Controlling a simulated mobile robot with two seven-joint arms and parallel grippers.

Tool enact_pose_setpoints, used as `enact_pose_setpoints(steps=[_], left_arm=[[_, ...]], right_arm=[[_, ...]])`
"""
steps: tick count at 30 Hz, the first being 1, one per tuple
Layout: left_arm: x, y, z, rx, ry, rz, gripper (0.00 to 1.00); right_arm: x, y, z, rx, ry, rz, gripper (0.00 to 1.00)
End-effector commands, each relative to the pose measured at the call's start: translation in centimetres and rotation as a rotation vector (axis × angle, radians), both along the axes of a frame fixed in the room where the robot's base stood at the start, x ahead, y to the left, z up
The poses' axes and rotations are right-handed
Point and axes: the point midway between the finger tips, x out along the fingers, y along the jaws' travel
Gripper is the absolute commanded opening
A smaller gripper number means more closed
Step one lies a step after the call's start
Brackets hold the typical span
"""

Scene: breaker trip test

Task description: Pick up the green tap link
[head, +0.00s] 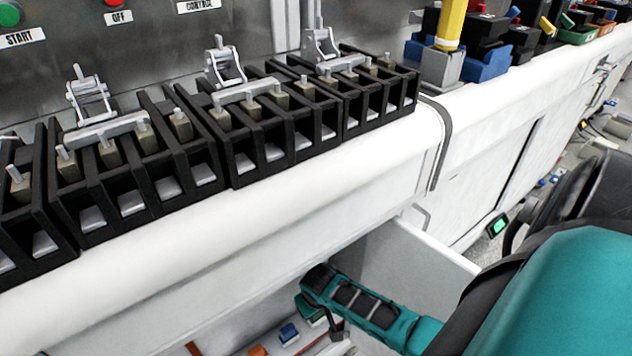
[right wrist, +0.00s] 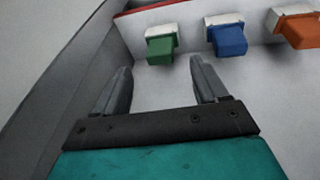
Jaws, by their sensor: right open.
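The green tap link (right wrist: 160,48) is a green block with a white top. It sits in the drawer in the right wrist view, just beyond my fingertips. My right gripper (right wrist: 161,68) is open and empty. Its two fingers point toward the green link, one to each side of it in the picture, with no visible contact. In the head view my right arm reaches down into the open drawer, and the arm and hand partly hide the green link (head: 316,319). My left gripper is not in view.
A blue link (right wrist: 228,39) and an orange link (right wrist: 298,31) sit to the right of the green one. The white bench (head: 330,165) overhangs the drawer, with black terminal blocks (head: 245,160) on top.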

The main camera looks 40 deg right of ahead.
Motion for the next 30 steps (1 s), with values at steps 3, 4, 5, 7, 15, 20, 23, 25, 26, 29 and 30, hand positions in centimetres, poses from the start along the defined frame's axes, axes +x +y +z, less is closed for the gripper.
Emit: enact_pose_setpoints(steps=[3, 4, 5, 7, 15, 20, 23, 25, 26, 29, 30], left_arm=[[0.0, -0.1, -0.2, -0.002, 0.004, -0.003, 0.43], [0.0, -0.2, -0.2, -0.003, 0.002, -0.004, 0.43], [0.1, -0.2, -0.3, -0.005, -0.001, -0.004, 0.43], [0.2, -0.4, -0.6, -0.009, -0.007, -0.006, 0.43], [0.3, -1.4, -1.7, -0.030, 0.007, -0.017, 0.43], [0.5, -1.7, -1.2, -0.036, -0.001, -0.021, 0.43], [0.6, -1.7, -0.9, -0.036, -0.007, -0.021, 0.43], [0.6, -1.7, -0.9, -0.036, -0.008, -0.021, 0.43], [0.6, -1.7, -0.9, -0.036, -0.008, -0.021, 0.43], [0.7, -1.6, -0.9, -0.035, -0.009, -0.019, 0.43], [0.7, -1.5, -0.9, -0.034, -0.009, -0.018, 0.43]], right_arm=[[0.2, -0.1, -0.8, 0.000, 0.000, 0.001, 0.72], [0.2, -0.2, -1.0, 0.000, 0.000, 0.001, 0.72], [0.3, -0.2, -1.3, -0.001, 0.000, 0.001, 0.72], [0.5, -0.3, -2.2, -0.001, -0.001, 0.001, 0.72], [1.4, -0.8, -5.3, -0.002, -0.001, 0.002, 0.72], [1.4, -0.9, -5.6, -0.001, 0.000, 0.003, 0.72], [1.4, -0.9, -5.5, -0.001, 0.000, 0.003, 0.72], [1.4, -0.9, -5.5, -0.001, -0.001, 0.002, 0.71], [1.4, -0.9, -5.5, -0.001, -0.001, 0.002, 0.68], [1.4, -0.9, -5.5, -0.001, -0.001, 0.002, 0.59], [1.4, -0.9, -5.5, -0.001, -0.001, 0.002, 0.55]])
